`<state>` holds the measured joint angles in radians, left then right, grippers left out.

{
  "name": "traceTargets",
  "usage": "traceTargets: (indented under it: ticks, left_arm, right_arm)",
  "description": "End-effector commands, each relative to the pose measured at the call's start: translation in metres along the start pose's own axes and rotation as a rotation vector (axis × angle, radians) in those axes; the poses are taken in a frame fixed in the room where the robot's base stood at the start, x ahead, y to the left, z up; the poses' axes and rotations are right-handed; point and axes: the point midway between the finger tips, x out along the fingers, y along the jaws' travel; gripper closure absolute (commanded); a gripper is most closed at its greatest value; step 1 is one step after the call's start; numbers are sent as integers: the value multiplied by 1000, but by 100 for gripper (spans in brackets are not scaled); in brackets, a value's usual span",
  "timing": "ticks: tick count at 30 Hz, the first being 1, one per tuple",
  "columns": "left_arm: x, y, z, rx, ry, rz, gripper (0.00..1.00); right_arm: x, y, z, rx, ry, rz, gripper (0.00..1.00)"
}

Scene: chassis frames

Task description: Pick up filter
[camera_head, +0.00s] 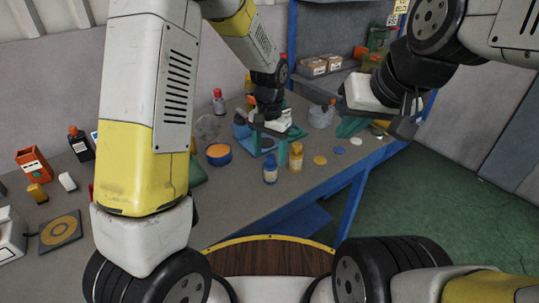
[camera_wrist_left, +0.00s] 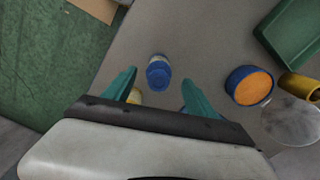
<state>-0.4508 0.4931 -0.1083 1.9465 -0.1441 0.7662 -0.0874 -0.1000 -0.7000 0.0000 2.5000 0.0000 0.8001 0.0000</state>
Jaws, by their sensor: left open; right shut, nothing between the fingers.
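I cannot tell for certain which object is the filter. A short blue cylinder with an orange top (camera_head: 218,154) stands on the bench, left of my left gripper; it also shows in the left wrist view (camera_wrist_left: 248,85). My left gripper (camera_head: 266,150) has its teal fingers spread apart, with nothing held. A small blue bottle (camera_head: 270,170) stands near its fingertips; in the left wrist view this bottle (camera_wrist_left: 158,71) shows between and beyond the fingers. A yellow bottle (camera_head: 296,157) stands just right of it. My right gripper (camera_head: 350,127) is shut and empty over the bench's right end.
Flat yellow, blue and white discs (camera_head: 338,150) lie to the right. A clear jar (camera_head: 207,127) and a red-capped bottle (camera_head: 218,101) stand behind the blue cylinder. A green tray (camera_wrist_left: 290,35) is nearby. Boxes (camera_head: 320,66) sit on the shelf behind.

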Motion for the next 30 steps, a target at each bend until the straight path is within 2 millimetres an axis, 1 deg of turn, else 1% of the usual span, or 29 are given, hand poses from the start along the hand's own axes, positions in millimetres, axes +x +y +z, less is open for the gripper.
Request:
traceTargets:
  ticks: [1, 8, 12, 15, 18, 23, 24, 25, 29, 30]
  left_arm:
    - [6, 0, 1, 0, -3, 0, 35]
    - [34, 1, 0, 0, -3, 1, 35]
    - [56, 2, -2, 0, -4, 1, 35]
    - [66, 2, -2, -1, -1, 1, 35]
    - [70, 1, -3, -1, 1, 0, 35]
    - [70, 1, -3, -1, 2, 0, 35]
    - [70, 1, -3, -1, 2, 0, 37]
    - [70, 1, -3, -1, 2, 0, 43]
    - [70, 1, -3, -1, 2, 0, 68]
    - [70, 1, -3, -1, 2, 1, 76]
  right_arm:
    - [0, 0, 0, 0, 0, 0, 100]
    - [0, 0, 0, 0, 0, 0, 100]
    - [0, 0, 0, 0, 0, 0, 100]
    - [0, 0, 0, 0, 0, 0, 100]
    - [0, 0, 0, 0, 0, 0, 100]
    - [0, 0, 0, 0, 0, 0, 100]
    - [0, 0, 0, 0, 0, 0, 100]
    - [0, 0, 0, 0, 0, 0, 100]
    - [0, 0, 0, 0, 0, 0, 100]
    - [0, 0, 0, 0, 0, 0, 100]
